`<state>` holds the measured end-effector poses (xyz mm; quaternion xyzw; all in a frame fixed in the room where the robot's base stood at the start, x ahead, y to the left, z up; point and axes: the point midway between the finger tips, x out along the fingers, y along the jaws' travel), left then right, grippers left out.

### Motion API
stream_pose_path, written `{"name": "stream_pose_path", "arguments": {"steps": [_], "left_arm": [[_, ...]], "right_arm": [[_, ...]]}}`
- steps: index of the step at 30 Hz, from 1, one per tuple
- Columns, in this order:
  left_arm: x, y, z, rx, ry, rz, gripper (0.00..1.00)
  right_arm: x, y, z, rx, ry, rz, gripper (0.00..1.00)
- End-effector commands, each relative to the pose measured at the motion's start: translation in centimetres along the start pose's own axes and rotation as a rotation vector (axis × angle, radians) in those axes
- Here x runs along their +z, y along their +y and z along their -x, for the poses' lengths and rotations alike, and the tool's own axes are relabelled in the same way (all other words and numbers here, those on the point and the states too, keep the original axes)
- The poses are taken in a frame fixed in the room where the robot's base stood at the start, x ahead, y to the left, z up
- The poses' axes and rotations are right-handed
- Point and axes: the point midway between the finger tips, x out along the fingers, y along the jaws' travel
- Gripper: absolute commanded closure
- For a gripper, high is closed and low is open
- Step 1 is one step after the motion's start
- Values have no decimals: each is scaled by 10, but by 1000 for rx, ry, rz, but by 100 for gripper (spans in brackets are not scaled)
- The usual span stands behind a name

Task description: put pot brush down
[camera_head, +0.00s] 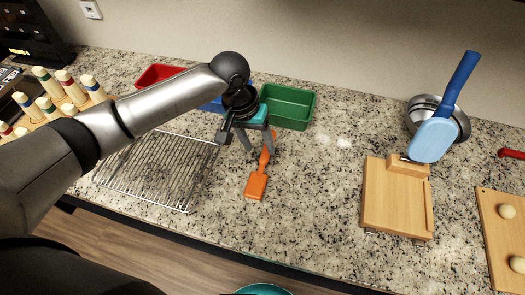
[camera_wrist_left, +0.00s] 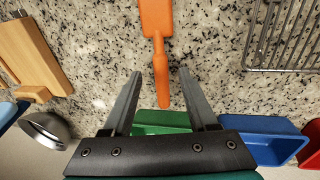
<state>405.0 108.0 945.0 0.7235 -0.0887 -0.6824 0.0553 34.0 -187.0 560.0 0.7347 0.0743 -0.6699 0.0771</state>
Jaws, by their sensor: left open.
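The orange pot brush (camera_head: 256,185) lies flat on the granite counter, its wide head toward the front edge and its handle pointing back. My left gripper (camera_head: 257,143) is over the handle end, with its fingers apart. In the left wrist view, the brush (camera_wrist_left: 157,20) has its handle running between the two open fingertips (camera_wrist_left: 160,74), with a gap on each side. I cannot tell how high the fingertips are above the counter. My right gripper is not in view.
A wire rack (camera_head: 160,172) lies left of the brush. Red (camera_head: 158,75), blue (camera_head: 213,105) and green (camera_head: 288,106) bins stand behind. A wooden block (camera_head: 395,205), metal bowls (camera_head: 461,122) and a blue-handled tool (camera_head: 435,138) are at right. Counter between brush and block is clear.

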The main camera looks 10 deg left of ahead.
Motion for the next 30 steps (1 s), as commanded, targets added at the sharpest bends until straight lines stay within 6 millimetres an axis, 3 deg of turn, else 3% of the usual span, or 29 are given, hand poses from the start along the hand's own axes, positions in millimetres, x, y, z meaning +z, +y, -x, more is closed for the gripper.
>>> {"name": "stream_pose_path", "arguments": {"steps": [3,9,30], "left_arm": [[-1,0,26,0,3,0,41],[0,0,49,1,1,0,41],[0,0,52,1,-1,1,41]], "right_arm": [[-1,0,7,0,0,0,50],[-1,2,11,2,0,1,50],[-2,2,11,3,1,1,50]]}}
